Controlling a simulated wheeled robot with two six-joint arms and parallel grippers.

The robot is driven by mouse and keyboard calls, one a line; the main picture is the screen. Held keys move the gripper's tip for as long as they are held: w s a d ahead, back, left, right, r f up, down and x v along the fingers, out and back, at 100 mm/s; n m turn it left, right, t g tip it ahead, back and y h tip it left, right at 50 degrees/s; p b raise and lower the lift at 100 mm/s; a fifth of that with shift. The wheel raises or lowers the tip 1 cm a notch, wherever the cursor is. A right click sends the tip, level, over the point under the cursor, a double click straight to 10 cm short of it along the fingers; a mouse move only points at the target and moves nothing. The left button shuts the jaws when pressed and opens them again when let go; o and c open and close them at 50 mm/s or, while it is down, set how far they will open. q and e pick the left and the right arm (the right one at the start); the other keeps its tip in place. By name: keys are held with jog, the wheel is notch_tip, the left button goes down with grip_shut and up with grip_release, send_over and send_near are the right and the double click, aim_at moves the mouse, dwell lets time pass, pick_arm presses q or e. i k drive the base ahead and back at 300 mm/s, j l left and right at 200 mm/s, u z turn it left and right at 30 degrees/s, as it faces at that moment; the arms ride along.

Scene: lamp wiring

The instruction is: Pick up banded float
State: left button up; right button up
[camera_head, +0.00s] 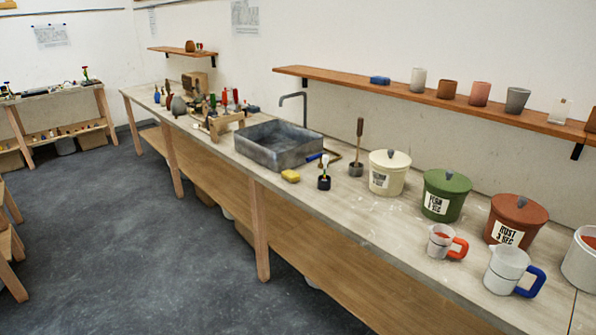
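I cannot single out a banded float for certain. More small coloured tools (225,98) stand farther along the bench, too small to make out. Neither of my grippers shows in the head view.
A grey sink (270,150) with a tap, a yellow sponge (290,176) and a brush in a holder (357,160) are on the bench. Lidded cream (388,177), green (446,200) and rust (515,212) buckets and two mugs (513,270) crowd its near end. Floor at left (120,230) is clear.

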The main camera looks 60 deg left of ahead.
aim_at(325, 158)
jog(key=u, duration=1.75)
jog(key=i+j+z, duration=0.1)
jog(key=i+j, duration=0.05)
jog(key=i, duration=0.1)
